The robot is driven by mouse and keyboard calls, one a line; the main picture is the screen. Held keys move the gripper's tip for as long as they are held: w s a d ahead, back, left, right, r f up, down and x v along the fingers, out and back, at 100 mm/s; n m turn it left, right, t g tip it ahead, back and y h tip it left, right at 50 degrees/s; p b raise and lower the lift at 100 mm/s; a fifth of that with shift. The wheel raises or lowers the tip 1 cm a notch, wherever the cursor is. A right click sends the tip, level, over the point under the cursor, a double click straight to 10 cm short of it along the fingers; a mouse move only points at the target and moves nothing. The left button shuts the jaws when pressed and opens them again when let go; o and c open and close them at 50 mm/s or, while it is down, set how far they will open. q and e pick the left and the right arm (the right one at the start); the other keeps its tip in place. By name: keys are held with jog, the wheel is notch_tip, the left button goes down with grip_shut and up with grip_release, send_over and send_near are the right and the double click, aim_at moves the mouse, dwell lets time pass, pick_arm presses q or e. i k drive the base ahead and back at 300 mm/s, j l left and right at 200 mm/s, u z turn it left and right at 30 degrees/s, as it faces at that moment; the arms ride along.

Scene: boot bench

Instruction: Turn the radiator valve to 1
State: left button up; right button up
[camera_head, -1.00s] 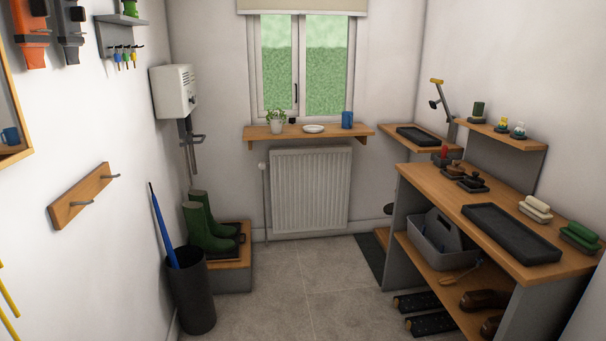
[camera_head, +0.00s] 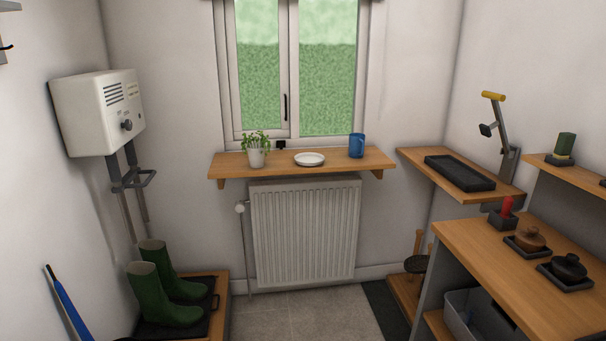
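The white radiator (camera_head: 305,234) hangs on the back wall under a wooden window shelf. Its valve (camera_head: 240,208) is a small pale knob at the radiator's upper left, on top of a thin vertical pipe. The valve is too small for me to read any number or mark on it. Neither of my grippers shows in the head view.
The window shelf (camera_head: 200,166) holds a potted plant (camera_head: 257,156), a white dish (camera_head: 310,159) and a blue mug (camera_head: 356,146). Green boots (camera_head: 165,300) stand at left below a wall heater (camera_head: 100,112). A workbench (camera_head: 470,235) lines the right. Floor (camera_head: 310,315) before the radiator is clear.

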aim_at(240, 203)
jog(key=i+j, duration=0.1)
jog(key=i, duration=2.3)
jog(key=l+z, duration=0.05)
jog(key=l, duration=0.05)
